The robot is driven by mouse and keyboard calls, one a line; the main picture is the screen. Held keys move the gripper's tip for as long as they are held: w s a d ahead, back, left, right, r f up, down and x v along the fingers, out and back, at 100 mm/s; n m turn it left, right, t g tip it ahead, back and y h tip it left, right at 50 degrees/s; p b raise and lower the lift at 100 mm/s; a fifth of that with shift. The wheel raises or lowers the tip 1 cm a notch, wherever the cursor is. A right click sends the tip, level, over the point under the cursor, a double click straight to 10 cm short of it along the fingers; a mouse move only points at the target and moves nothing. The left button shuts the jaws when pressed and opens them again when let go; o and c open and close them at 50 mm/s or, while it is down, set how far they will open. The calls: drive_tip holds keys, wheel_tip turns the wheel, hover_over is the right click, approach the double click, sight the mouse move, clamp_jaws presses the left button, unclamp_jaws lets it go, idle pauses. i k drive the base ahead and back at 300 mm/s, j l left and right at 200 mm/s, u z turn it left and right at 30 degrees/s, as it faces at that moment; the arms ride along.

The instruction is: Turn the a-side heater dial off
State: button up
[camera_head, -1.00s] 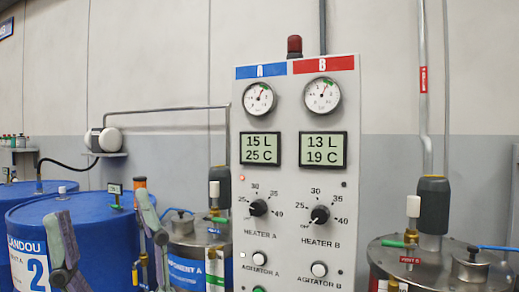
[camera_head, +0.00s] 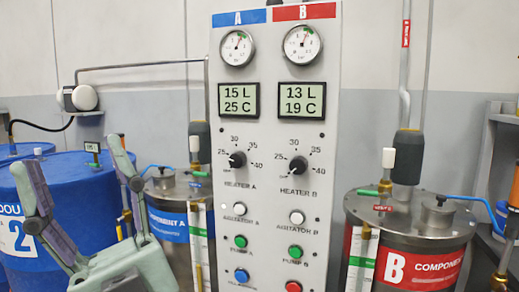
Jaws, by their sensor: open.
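The heater A dial (camera_head: 237,160) is a black knob under the blue A header, on the left side of the grey control panel (camera_head: 325,150). Its scale runs from OFF at the lower left through 25, 30, 35 and 40. Its pointer faces roughly left, but its exact setting is too small to tell. My gripper (camera_head: 68,158) is open and empty at the lower left, in front of a blue drum. It is well to the left of the dial and apart from the panel.
The similar heater B dial (camera_head: 298,165) sits right beside it. Buttons are below, including the green pump A button (camera_head: 240,242). A blue drum (camera_head: 80,185) and a metal component A tank (camera_head: 168,190) stand left of the panel. A component B tank (camera_head: 420,235) stands right.

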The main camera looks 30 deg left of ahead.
sight(238, 160)
drive_tip(key=k+l+u, duration=0.15)
drive_tip(key=u, duration=0.9)
